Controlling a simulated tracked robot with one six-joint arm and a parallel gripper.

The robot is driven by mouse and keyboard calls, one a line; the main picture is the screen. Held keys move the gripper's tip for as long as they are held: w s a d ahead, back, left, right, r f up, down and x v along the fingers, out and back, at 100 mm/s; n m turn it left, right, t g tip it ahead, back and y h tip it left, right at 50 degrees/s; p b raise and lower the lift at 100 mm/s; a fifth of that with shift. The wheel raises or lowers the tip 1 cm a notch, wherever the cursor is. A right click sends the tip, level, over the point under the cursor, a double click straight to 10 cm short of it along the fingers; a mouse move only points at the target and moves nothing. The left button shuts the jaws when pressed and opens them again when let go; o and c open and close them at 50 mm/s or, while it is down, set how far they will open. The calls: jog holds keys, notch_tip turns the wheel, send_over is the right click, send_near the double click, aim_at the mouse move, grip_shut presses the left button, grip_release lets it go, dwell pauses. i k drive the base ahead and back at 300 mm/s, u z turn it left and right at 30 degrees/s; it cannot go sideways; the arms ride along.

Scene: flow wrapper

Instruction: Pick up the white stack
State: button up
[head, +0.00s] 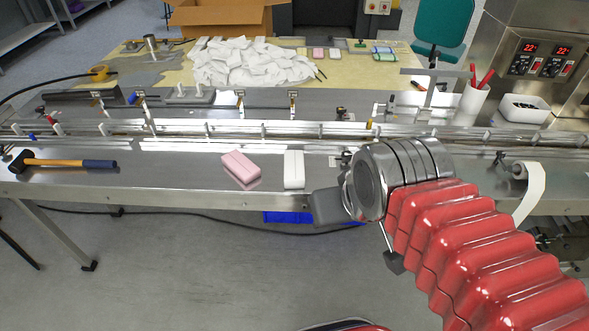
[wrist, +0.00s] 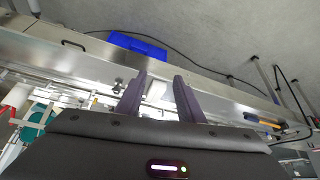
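The white stack (head: 294,170) is a small upright-edged white block near the front edge of the steel table, right of a pink stack (head: 239,168). In the wrist view the white stack (wrist: 157,91) shows in the gap between my two dark purple fingers. My gripper (wrist: 160,78) is open, with nothing held between the fingers. In the head view only the dark grey body of my gripper (head: 328,206) shows, just right of and nearer than the white stack. Its fingers are not clear there. I cannot tell the distance from fingertips to stack.
A hammer (head: 62,163) lies at the left of the table. A conveyor rail (head: 200,130) runs behind the stacks. A blue bin (wrist: 137,45) is on the floor below the table edge. The table between hammer and pink stack is clear.

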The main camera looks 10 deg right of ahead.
aim_at(293, 175)
jog(key=k, duration=0.65)
jog(key=u, duration=0.5)
jog(key=i, duration=1.45)
jog(key=u, duration=0.15)
